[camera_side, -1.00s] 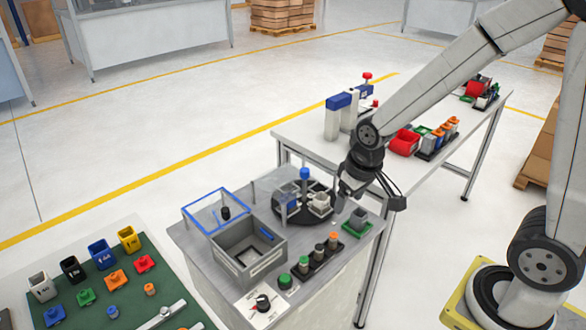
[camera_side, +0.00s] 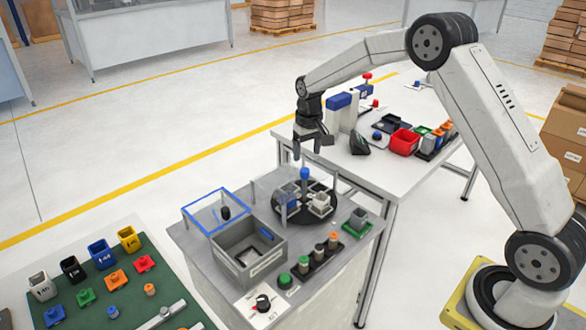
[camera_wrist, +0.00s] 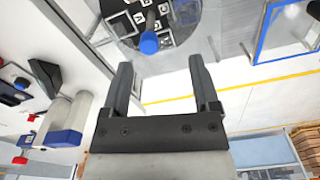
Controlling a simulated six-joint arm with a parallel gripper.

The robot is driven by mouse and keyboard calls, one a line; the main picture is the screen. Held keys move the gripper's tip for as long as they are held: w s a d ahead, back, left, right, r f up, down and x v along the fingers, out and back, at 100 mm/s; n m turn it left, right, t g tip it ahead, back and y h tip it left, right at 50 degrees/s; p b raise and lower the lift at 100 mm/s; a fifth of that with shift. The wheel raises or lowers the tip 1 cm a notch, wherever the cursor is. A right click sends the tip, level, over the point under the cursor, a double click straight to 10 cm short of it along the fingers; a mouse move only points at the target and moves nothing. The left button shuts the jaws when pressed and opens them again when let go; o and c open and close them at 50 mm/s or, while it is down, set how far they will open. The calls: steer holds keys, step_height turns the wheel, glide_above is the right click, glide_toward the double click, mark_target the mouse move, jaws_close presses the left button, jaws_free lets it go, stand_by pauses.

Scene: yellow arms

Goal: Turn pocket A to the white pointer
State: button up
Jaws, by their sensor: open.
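The dark round turntable (camera_side: 289,221) stands at the back of the grey bench and carries pale pockets. A blue knob (camera_side: 304,173) rises above it, and the knob also shows in the wrist view (camera_wrist: 149,43). A white block (camera_side: 319,203) sits on the turntable's right side. Small marked tags (camera_wrist: 139,17) show on it in the wrist view, but I cannot tell which is A. I cannot make out the white pointer. My gripper (camera_side: 309,152) is open and empty, pointing down above and apart from the knob; its fingers (camera_wrist: 161,66) frame the area just below the knob in the wrist view.
A clear panel (camera_side: 268,187) stands by the turntable's left side, near a blue frame (camera_side: 215,208). A grey bin (camera_side: 240,262), a rack of several pegs (camera_side: 318,262) and a green tray (camera_side: 357,230) are in front. A white table (camera_side: 385,172) lies behind right.

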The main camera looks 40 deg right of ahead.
mark_target(305, 169)
steer(key=shift+m, duration=0.3)
steer(key=shift+w+d+f, duration=0.35)
steer(key=shift+w+d, duration=0.4)
steer(key=shift+w, duration=0.1)
steer(key=shift+w+d+f, duration=0.35)
steer(key=shift+w+d, duration=0.35)
steer(key=shift+w, duration=0.1)
steer(key=shift+f, duration=3.9)
jaws_close()
